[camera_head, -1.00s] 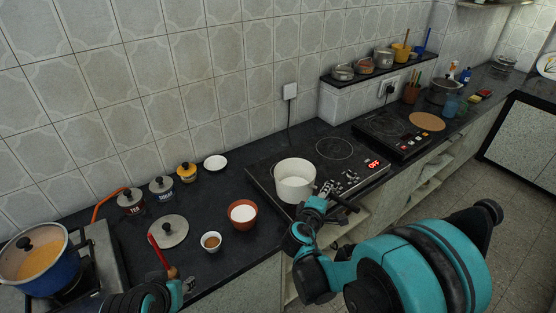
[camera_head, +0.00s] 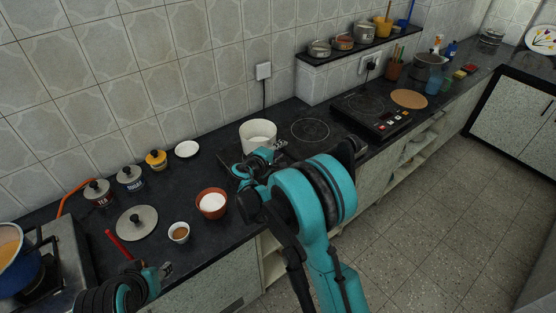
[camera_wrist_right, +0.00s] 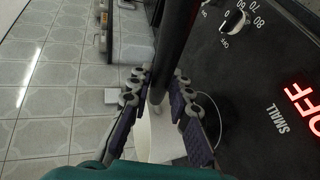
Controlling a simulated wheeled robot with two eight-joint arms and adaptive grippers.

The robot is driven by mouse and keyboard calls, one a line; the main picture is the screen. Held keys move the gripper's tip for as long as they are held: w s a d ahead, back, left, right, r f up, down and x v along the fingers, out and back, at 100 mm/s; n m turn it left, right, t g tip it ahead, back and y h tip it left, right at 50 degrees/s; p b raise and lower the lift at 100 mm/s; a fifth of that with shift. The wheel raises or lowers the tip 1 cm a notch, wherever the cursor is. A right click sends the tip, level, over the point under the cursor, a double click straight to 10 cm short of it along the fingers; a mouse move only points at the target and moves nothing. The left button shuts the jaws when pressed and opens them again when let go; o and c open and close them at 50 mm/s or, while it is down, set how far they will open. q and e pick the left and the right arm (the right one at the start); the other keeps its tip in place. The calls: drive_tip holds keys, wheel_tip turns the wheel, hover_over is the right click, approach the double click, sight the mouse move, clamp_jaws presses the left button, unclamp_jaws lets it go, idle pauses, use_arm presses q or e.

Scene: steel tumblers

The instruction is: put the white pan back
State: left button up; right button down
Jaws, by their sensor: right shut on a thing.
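The white pan (camera_head: 258,133) is upright over the left part of the near black induction cooktop (camera_head: 310,131). I cannot tell whether its base touches the glass. My right gripper (camera_head: 263,158) is at the pan's near side. In the right wrist view its padded fingers are shut on the dark pan handle (camera_wrist_right: 172,50), with the white pan body (camera_wrist_right: 155,140) partly hidden behind them. My left gripper (camera_head: 162,271) is low at the front edge of the counter, by a red stick-like handle (camera_head: 118,243). Its jaws are too small to read.
A brown bowl (camera_head: 211,203), a small cup (camera_head: 179,232) and a grey lid (camera_head: 137,222) lie left of the cooktop. Several jars and a white saucer (camera_head: 187,149) stand behind. A second cooktop (camera_head: 372,112) is to the right. A blue pot (camera_head: 20,268) is far left.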

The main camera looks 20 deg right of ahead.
drive_tip(key=shift+w+a+f, duration=0.3)
drive_tip(key=shift+w, duration=0.15)
wheel_tip(320, 180, down, 4)
drive_tip(key=shift+r+b, duration=0.1)
drive_tip(key=shift+b, duration=0.7)
drive_tip(key=shift+s, duration=0.1)
drive_tip(key=c, duration=1.4)
unclamp_jaws()
